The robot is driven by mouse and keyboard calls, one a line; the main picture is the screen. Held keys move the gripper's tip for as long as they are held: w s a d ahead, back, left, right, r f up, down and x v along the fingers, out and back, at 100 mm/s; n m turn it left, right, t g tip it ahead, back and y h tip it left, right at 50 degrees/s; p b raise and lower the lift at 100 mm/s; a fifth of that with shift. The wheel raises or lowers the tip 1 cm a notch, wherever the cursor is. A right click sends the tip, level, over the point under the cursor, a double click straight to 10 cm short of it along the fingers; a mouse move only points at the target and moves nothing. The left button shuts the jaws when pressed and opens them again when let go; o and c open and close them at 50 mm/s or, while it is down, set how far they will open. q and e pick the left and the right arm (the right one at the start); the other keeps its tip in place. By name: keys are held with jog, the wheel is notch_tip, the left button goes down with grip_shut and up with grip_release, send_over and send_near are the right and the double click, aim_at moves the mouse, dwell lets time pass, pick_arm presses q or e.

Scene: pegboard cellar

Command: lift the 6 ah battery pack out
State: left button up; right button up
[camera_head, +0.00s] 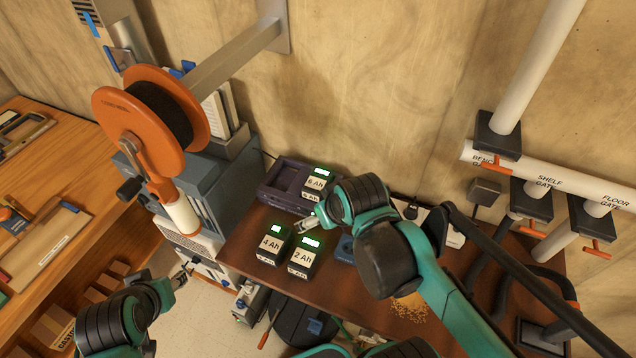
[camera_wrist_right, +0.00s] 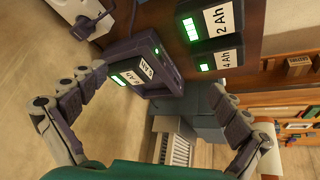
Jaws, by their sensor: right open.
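The 6 Ah battery pack (camera_head: 317,184), with a white label and a lit green display, sits in the right part of a dark purple charger (camera_head: 284,174) against the wall. In the right wrist view the 6 Ah pack (camera_wrist_right: 137,76) shows beyond and between the spread fingers. My right gripper (camera_head: 306,226) is open and empty, in front of the charger and apart from the pack. My left gripper (camera_head: 183,278) is off the table's left edge, away from the packs; its jaw opening is too small to judge.
A 4 Ah pack (camera_head: 271,243) and a 2 Ah pack (camera_head: 304,256) stand on the brown table in front of the charger. A blue object (camera_head: 345,249) lies right of them. An orange reel (camera_head: 152,108) on a bracket hangs at left. Pipes with gates line the right wall.

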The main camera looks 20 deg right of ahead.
jog(key=w+d+r+n+g+p, duration=0.2)
jog(key=w+r+n+g+p, duration=0.15)
jog(key=w, duration=0.65)
jog(key=n+g+p, duration=0.2)
jog(key=n+p, duration=0.1)
jog(key=n, duration=0.1)
send_over(318, 179)
notch_tip(318, 179, down, 5)
jog(key=shift+w+f, duration=0.1)
jog(key=shift+w+f+g, duration=0.1)
jog(key=shift+f+g, duration=0.15)
jog(key=shift+f, duration=0.35)
jog(key=f+b, duration=0.2)
jog(key=f, duration=0.5)
jog(key=shift+s, duration=0.2)
jog(key=c, duration=0.9)
jog(key=shift+r, duration=0.1)
